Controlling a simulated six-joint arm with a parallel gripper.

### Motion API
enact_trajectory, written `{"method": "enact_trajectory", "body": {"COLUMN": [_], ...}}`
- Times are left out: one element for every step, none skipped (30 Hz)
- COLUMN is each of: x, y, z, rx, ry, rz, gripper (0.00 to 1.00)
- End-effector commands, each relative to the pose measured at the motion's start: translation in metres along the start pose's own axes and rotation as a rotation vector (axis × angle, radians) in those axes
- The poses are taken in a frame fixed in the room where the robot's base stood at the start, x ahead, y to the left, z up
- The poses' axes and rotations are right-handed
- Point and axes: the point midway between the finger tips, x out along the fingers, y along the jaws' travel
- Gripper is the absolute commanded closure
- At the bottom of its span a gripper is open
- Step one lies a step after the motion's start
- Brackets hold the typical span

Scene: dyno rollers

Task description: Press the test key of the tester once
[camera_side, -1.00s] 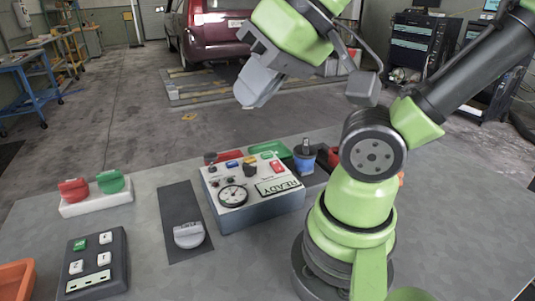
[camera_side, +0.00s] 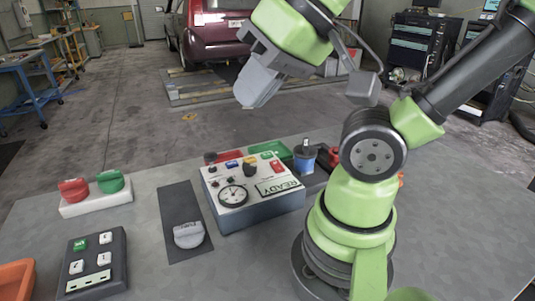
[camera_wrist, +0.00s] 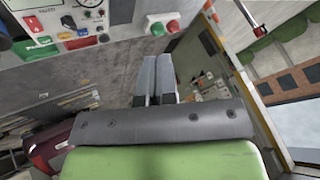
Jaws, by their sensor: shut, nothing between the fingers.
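The likely tester is a grey box with a white top (camera_side: 248,191). The key labels are too small to read, so I cannot tell which is the test key. The box is partly visible at the upper left of the wrist view (camera_wrist: 120,10). My gripper (camera_side: 245,105) is shut and empty, high above and behind the box, touching nothing. Its fingers also show in the wrist view (camera_wrist: 155,58).
A white base with red and green knobs (camera_side: 95,204), a dark keypad (camera_side: 93,262) and a dark strip with a grey knob (camera_side: 188,234) stand left of the box. An orange bin (camera_side: 14,279) is front left.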

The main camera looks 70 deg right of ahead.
Motion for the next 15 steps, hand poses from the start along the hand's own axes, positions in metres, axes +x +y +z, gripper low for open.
{"method": "enact_trajectory", "body": {"x": [0.000,0.000,0.000,0.000,0.001,0.002,0.004,0.006,0.009,0.013,0.016,0.022,0.026,0.031,0.037], "y": [0.000,0.000,0.000,0.000,0.001,0.002,0.004,0.006,0.011,0.015,0.020,0.029,0.036,0.045,0.057], "z": [0.000,0.000,0.000,0.000,-0.001,-0.003,-0.006,-0.009,-0.015,-0.021,-0.027,-0.036,-0.043,-0.051,-0.061], "rx": [0.000,0.000,0.000,0.001,0.005,0.014,0.023,0.037,0.063,0.086,0.111,0.151,0.183,0.216,0.261], "ry": [0.000,0.000,0.000,0.001,0.002,0.006,0.012,0.018,0.032,0.044,0.059,0.082,0.101,0.121,0.149], "rz": [0.000,0.000,0.000,0.001,0.004,0.012,0.022,0.035,0.057,0.078,0.101,0.135,0.163,0.191,0.227], "gripper": [1.00,1.00,1.00,1.00,1.00,1.00,1.00,1.00,1.00,1.00,1.00,1.00,1.00,1.00,1.00]}}
